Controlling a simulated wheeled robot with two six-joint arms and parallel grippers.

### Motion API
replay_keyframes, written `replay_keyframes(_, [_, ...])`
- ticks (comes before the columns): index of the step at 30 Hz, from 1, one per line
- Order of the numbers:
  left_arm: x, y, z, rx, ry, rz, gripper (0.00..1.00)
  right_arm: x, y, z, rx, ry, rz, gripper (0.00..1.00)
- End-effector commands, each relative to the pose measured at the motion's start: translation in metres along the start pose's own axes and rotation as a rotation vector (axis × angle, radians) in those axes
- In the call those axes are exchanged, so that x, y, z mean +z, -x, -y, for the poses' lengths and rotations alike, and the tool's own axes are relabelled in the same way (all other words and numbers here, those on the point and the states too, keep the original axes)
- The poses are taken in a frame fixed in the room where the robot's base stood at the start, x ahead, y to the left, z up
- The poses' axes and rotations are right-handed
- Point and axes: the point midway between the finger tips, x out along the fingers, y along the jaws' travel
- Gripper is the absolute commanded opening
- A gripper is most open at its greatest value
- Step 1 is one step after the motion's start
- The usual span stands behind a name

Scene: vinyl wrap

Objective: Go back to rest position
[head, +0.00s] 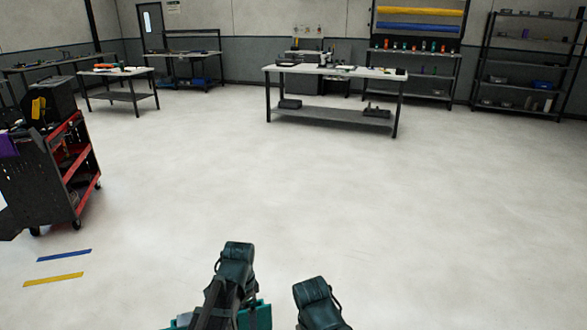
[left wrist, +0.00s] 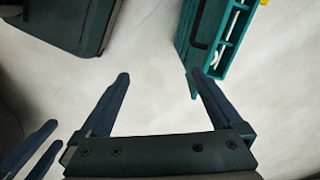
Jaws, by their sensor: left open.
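My left gripper (left wrist: 160,76) is open in the left wrist view. Its two dark blue fingers stand well apart with only pale floor between them, so it holds nothing. The tip of its right finger overlaps the edge of a teal frame in the picture; I cannot tell whether they touch. Two more dark blue fingers, of my right gripper (left wrist: 57,133), show at the lower left of that view. They are apart with a gap and nothing between them. In the head view my two dark arms come up at the bottom centre; neither gripper's fingers show there.
A black and red tool cart (head: 72,178) stands at the left. Blue (head: 64,255) and yellow (head: 54,279) floor strips lie in front of it. A long workbench (head: 336,71), a smaller table (head: 117,73) and shelves (head: 525,62) stand farther back. The middle floor (head: 330,190) is clear.

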Motion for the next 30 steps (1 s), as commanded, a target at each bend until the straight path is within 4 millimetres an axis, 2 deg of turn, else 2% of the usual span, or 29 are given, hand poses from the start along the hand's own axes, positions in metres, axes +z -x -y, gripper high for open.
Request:
replay_keyframes(8, [-0.001, 0.036, -0.060, -0.013, 0.241, 0.031, 1.00, 0.002, 0.036, -0.003, 0.000, 0.000, 0.000, 0.50])
replay_keyframes(12, [0.002, 0.058, -0.097, -0.032, 0.413, 0.048, 1.00, 0.003, 0.056, -0.005, 0.000, 0.000, 0.000, 0.50])
replay_keyframes(15, [0.004, 0.068, -0.117, -0.046, 0.523, 0.057, 1.00, 0.004, 0.066, -0.006, 0.000, 0.000, 0.000, 0.50])
replay_keyframes(21, [0.006, 0.074, -0.133, -0.061, 0.632, 0.064, 1.00, 0.004, 0.072, -0.007, 0.000, 0.000, 0.000, 0.50])
replay_keyframes(30, [0.006, 0.073, -0.133, -0.061, 0.642, 0.064, 1.00, 0.004, 0.071, -0.007, 0.000, 0.000, 0.000, 0.50])
